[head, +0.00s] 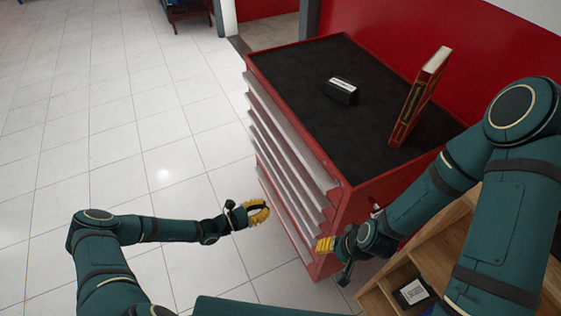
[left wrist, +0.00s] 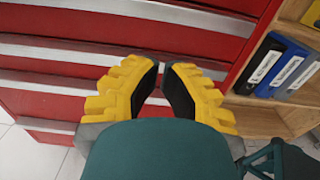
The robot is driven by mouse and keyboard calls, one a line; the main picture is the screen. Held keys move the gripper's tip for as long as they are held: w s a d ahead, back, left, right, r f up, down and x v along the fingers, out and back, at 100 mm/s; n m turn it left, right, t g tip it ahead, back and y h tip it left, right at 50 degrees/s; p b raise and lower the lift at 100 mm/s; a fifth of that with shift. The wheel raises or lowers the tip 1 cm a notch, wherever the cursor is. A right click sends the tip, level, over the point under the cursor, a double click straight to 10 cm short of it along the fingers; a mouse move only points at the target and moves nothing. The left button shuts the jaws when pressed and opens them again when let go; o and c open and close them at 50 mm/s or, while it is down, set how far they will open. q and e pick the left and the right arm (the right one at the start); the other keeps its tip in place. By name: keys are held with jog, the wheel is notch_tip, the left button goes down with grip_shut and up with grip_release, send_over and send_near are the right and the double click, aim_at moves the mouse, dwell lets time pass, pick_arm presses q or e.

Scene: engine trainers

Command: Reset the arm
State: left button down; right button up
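My left gripper (head: 257,213) has yellow fingers and is in front of the red tool cabinet's drawers, apart from them in the head view. In the left wrist view its fingers (left wrist: 165,75) stand apart with dark inner pads and nothing between them; the drawer fronts (left wrist: 110,48) lie beyond. My right gripper (head: 325,245) is near the cabinet's front lower corner, beside the wooden shelf. Its yellow fingers are small in the head view, and the gap between them is not clear.
The red cabinet has a black top (head: 300,75) carrying a small black box (head: 341,91) and a standing red book (head: 420,95). A wooden shelf (head: 440,260) stands at right, holding binders (left wrist: 285,68). Tiled floor (head: 110,130) at left is clear.

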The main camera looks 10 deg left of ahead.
pick_arm(q)
jog(key=shift+s, duration=0.1)
jog(key=s+d+m+g+y, duration=0.4)
jog(key=s+d+m+g, duration=0.3)
jog(key=s+m+g, duration=0.45)
jog(key=s+a+r+m+t+y, duration=0.3)
jog(key=s+a+r+m+y, duration=0.1)
jog(key=r+m+y, duration=0.3)
jog(key=a+r+m, duration=0.1)
jog(key=r+m, duration=0.1)
jog(key=m, duration=0.2)
jog(key=shift+m, duration=0.25)
